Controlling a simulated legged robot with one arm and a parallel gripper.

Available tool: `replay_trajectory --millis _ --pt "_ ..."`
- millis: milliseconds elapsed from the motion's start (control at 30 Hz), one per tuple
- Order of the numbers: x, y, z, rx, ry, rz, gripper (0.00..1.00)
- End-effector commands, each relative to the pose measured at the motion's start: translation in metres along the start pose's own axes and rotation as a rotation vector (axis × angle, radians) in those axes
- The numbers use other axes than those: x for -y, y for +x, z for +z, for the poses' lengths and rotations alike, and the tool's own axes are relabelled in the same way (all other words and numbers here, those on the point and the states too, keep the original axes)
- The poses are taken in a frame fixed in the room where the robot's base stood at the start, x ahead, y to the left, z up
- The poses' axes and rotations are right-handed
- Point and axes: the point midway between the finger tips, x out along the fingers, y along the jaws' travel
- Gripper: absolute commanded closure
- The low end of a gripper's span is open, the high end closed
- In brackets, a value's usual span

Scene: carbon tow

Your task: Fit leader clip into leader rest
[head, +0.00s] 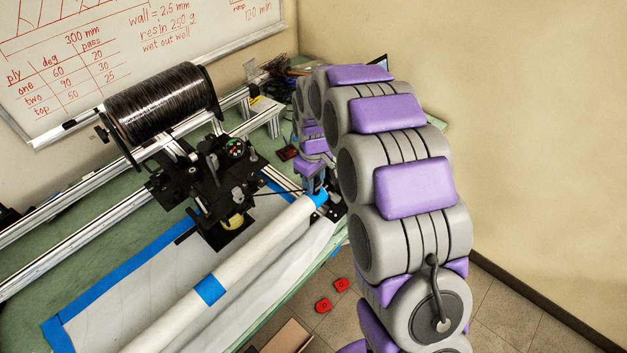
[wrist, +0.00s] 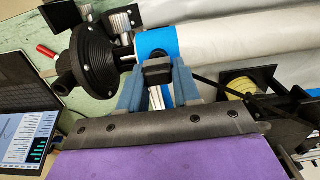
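In the wrist view, my gripper (wrist: 158,80) has its two blue-grey fingers on either side of a small black block, which looks like the leader clip (wrist: 158,71). The fingers appear closed on it. A black tow strip (wrist: 208,88) runs from beside the clip to the right. The clip is in front of the blue-taped end of the white mandrel (wrist: 240,38); contact cannot be told. In the head view, my gripper (head: 314,190) is small and partly hidden at the mandrel's far end. I cannot pick out the leader rest with certainty.
The winding carriage (head: 215,180) stands left of my gripper, below the fibre spool (head: 160,103). A black ribbed chuck (wrist: 92,57) is left of the clip, with a laptop (wrist: 28,125) nearby. Red blocks (head: 323,305) lie on the floor.

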Motion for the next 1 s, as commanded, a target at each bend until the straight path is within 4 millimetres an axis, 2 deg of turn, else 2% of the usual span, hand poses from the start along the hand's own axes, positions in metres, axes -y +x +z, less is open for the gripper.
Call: replay_trajectory --millis 33,233,633,1000 --pt "0.0 0.0 0.0 0.0 0.0 0.0 0.63" --pt "0.0 0.0 0.0 -0.001 0.0 0.0 0.44" --pt "0.0 0.006 0.0 -0.001 0.0 0.0 0.44" --pt "0.005 -0.077 0.009 -0.005 0.0 0.002 0.44"
